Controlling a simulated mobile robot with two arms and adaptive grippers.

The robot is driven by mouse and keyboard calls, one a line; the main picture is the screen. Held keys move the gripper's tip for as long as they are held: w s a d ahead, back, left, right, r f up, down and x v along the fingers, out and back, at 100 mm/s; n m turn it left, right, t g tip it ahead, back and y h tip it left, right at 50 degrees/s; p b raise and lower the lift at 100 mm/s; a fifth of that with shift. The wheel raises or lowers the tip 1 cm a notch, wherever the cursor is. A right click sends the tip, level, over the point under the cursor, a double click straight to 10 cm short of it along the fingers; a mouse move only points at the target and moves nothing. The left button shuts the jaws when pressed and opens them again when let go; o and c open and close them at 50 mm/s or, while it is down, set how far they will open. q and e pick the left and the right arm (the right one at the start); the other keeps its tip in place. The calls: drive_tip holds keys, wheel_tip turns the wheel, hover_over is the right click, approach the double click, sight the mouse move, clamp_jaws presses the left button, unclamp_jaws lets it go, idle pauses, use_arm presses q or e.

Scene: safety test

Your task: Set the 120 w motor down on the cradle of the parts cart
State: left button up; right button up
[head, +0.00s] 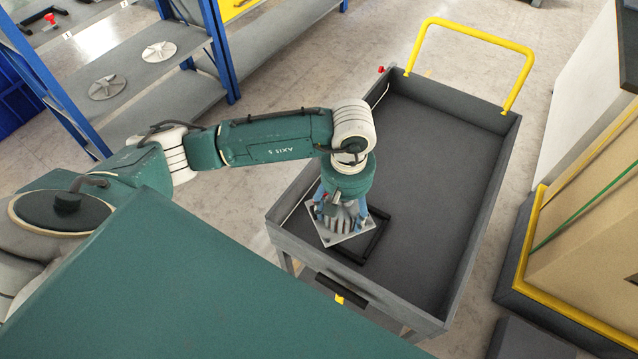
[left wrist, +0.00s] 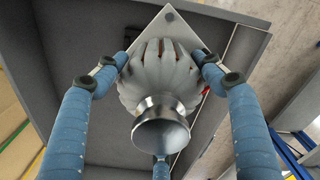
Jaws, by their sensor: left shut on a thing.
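My left gripper (head: 341,206) points down over the near-left part of the parts cart (head: 445,150) and is shut on the motor (head: 345,225), a pale grey finned body with a square plate. The black square frame on the cart floor, which looks like the cradle (head: 377,241), is partly hidden behind the motor. The plate looks turned relative to the frame and lies toward its left side; I cannot tell whether they touch. In the left wrist view blue fingers (left wrist: 162,68) flank the motor (left wrist: 158,85), with a shiny metal cup-shaped end toward the camera. My right gripper is not in view.
The cart has raised grey walls and a yellow handle (head: 475,50) at the far end; most of its floor is bare. A blue-framed shelf (head: 165,90) with two round grey parts stands at left. A yellow-edged dark platform with a large tan box (head: 595,240) stands at right.

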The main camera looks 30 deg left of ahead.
use_arm(q)
drive_tip(key=w+n, duration=0.2)
drive_tip(key=w+d+n, duration=0.1)
drive_tip(key=w+n, duration=0.2)
drive_tip(key=shift+w+d+r+p, duration=0.15)
drive_tip(key=shift+w+d+p, duration=0.05)
drive_tip(key=shift+p, duration=0.2)
wheel_tip(320, 180, down, 7)
drive_tip(key=w+n+b, duration=0.1)
drive_tip(key=n, duration=0.1)
drive_tip(key=shift+w+d+b, duration=0.3)
drive_tip(key=shift+w, duration=0.05)
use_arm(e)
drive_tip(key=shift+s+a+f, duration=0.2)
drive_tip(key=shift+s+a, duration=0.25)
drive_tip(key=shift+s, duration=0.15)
use_arm(q)
drive_tip(key=shift+r, duration=0.1)
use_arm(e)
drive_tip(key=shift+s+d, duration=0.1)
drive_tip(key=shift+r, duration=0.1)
use_arm(q)
drive_tip(key=shift+p, duration=0.45)
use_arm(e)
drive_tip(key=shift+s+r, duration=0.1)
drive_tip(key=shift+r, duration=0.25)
use_arm(q)
drive_tip(key=shift+f, duration=0.2)
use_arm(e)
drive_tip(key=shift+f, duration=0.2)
